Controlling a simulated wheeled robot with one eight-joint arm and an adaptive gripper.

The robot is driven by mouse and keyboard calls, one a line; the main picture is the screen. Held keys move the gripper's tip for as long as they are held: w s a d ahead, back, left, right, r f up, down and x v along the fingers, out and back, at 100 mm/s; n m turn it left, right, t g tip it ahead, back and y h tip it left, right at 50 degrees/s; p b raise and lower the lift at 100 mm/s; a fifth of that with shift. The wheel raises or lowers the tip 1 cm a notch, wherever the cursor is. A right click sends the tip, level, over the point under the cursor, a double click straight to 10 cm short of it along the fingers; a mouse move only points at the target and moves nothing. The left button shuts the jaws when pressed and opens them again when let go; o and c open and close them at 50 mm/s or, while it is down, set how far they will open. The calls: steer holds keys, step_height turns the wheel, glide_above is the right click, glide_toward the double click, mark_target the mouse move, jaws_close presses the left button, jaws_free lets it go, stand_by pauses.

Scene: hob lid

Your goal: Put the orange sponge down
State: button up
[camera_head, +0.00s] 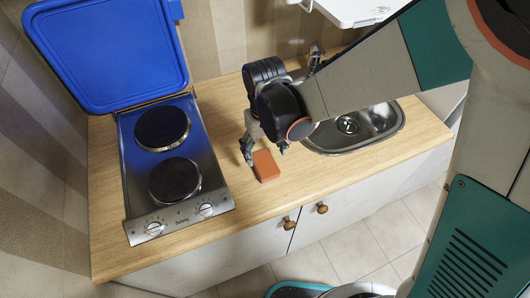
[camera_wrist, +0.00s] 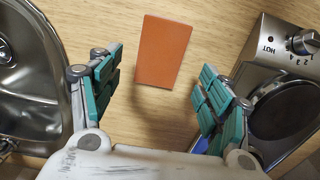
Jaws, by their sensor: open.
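The orange sponge (camera_head: 265,166) is a flat block on the wooden counter, between the hob and the sink. In the wrist view the sponge (camera_wrist: 163,52) lies past the fingertips, near the middle. My gripper (camera_head: 264,150) is just behind the sponge in the head view, pointing down. In the wrist view my gripper (camera_wrist: 160,85) is open, its teal-padded fingers spread wide apart on either side with nothing between them. I cannot tell exactly how high the fingertips are above the counter.
The hob (camera_head: 174,165) has two dark plates and front knobs, with its blue lid (camera_head: 105,50) standing raised. The steel sink (camera_head: 372,128) is at the right. Bare wooden counter (camera_head: 232,230) lies in front of the sponge. Cabinet knobs (camera_head: 290,224) stick out below the front edge.

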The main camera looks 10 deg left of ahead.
mark_target(265, 162)
step_height(265, 162, up, 5)
steer(key=shift+s+r+p, duration=0.1)
steer(key=shift+p, duration=0.4)
steer(key=shift+d, duration=0.1)
